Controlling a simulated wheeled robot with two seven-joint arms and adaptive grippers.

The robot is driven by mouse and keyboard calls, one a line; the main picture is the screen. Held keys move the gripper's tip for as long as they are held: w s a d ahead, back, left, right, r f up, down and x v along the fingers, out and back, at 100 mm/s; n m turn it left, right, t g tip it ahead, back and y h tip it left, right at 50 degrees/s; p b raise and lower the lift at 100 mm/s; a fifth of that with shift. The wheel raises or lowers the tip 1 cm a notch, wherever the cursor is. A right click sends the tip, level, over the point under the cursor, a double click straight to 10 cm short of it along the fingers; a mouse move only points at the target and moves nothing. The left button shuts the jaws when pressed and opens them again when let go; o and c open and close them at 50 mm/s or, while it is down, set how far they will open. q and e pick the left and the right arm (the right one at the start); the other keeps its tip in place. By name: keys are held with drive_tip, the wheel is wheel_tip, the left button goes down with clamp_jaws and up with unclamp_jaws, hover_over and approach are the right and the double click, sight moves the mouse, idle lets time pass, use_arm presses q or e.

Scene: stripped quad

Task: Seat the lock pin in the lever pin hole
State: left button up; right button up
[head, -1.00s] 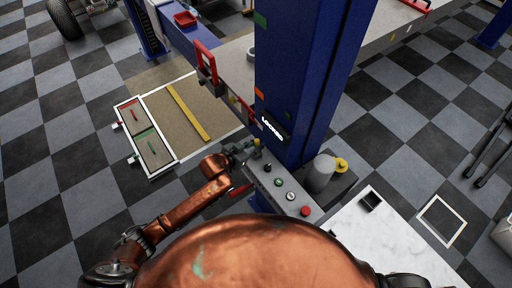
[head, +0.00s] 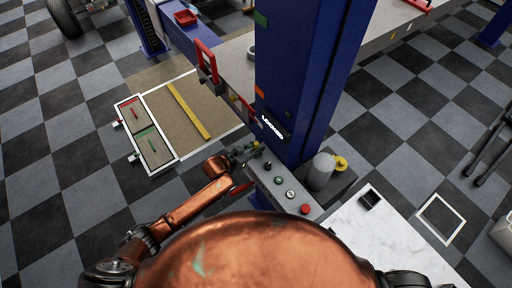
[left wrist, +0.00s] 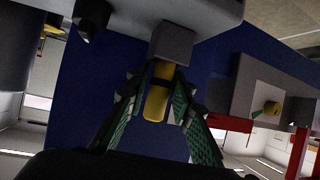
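The lock pin (left wrist: 155,104), yellow with a dark band, stands between the fingers of my left gripper (left wrist: 164,82) in the left wrist view. The fingers, with green ridged pads, close in on both sides of it near their tips. The pin's far end meets a grey block (left wrist: 173,42); I cannot tell whether it is inside a hole or in front of it. In the head view my left gripper (head: 247,152) is small, beside the blue column (head: 300,80) above the control box. The lever pin hole cannot be made out. My right gripper is not in view.
The grey control box (head: 282,188) with several buttons stands close below the gripper. A grey cylinder (head: 320,170) is to its right. A red handle (head: 206,60) is on the lift.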

use_arm(q)
drive_tip(key=shift+o, duration=1.1)
drive_tip(key=shift+r, duration=0.1)
drive_tip(key=shift+s+a+r, duration=0.1)
drive_tip(key=shift+a, duration=0.05)
drive_tip(key=b+v, duration=0.1)
drive_tip(key=v, duration=1)
drive_tip(key=shift+s+r+b, duration=0.2)
drive_tip(key=shift+r+b, duration=0.05)
drive_tip(key=shift+b, duration=0.1)
drive_tip(key=shift+a, duration=0.1)
